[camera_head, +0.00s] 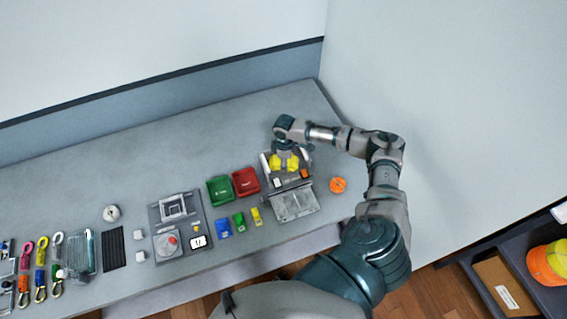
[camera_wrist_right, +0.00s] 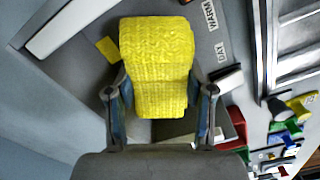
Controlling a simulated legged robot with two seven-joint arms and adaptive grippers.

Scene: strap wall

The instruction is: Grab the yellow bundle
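The yellow bundle (camera_head: 276,163) shows in the head view as yellow lumps on a grey tray at the right end of the bench. In the right wrist view the ribbed bundle (camera_wrist_right: 157,65) fills the upper middle. My right gripper (camera_wrist_right: 158,85) points down at it, with one finger on each side and the fingertips close against its edges. Whether the fingers press on it cannot be told. In the head view my right gripper (camera_head: 283,158) is over the bundle and partly hides it. My left gripper is not in view.
A grey plate (camera_head: 295,204) and an orange disc (camera_head: 338,185) lie near the tray. Red (camera_head: 246,182) and green (camera_head: 219,190) bins stand to the left. Colored straps (camera_head: 40,270) lie far left. A wall (camera_head: 440,90) stands beyond the bench's right end.

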